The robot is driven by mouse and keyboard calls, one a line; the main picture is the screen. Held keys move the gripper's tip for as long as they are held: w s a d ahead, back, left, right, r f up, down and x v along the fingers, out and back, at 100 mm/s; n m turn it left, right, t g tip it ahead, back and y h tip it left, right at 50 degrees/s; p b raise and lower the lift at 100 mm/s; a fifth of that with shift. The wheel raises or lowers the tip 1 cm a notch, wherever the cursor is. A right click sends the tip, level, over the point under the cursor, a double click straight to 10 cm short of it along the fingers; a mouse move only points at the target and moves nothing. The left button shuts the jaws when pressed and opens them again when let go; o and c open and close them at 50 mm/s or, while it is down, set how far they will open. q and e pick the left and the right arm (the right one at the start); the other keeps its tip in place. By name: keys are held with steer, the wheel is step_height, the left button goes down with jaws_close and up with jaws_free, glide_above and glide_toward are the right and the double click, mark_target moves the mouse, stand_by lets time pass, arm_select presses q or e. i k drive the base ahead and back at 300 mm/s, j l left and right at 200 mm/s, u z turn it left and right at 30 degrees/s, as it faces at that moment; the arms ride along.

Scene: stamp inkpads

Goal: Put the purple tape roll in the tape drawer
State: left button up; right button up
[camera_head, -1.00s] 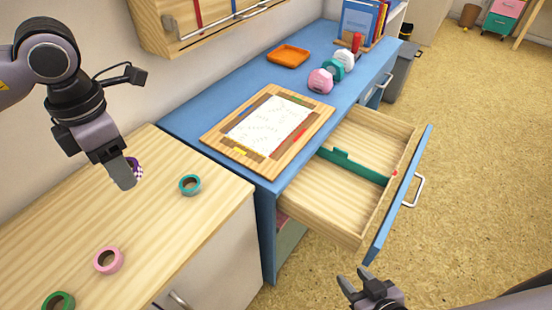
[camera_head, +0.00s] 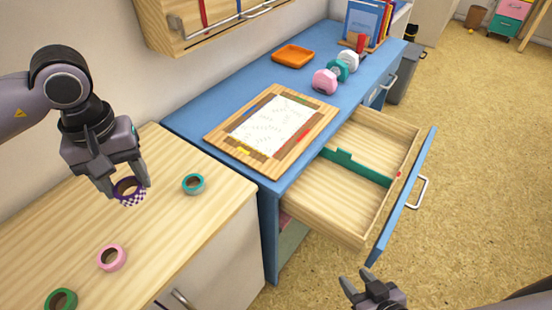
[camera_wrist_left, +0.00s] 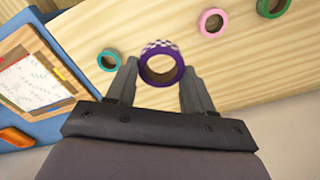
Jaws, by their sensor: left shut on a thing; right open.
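The purple tape roll (camera_head: 131,197), with a purple and white checked band, is between the fingers of my left gripper (camera_head: 128,190) above the wooden counter. It also shows in the left wrist view (camera_wrist_left: 161,68), with a finger on either side; the gripper is shut on it. The tape drawer (camera_head: 335,190) is pulled out of the blue desk on the right, with a green divider (camera_head: 355,167) across it. Its compartments look empty. My right gripper (camera_head: 362,284) is open and empty at the bottom, in front of the drawer.
A teal roll (camera_head: 193,184), a pink roll (camera_head: 111,258) and a green roll (camera_head: 61,300) lie on the counter (camera_head: 165,225). A framed board (camera_head: 215,134), an orange tray (camera_head: 293,56) and dumbbells (camera_head: 325,81) are on the blue desk (camera_head: 240,92).

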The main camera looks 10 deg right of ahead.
mark_target(337, 194)
steer(key=l+z, duration=0.25)
steer(key=l, duration=0.25)
steer(key=i+l+z, duration=0.3)
steer(key=i+l+u, duration=0.2)
steer(key=l, duration=0.15)
steer(key=l+u, duration=0.2)
steer(key=l, duration=0.2)
steer(key=k, duration=0.05)
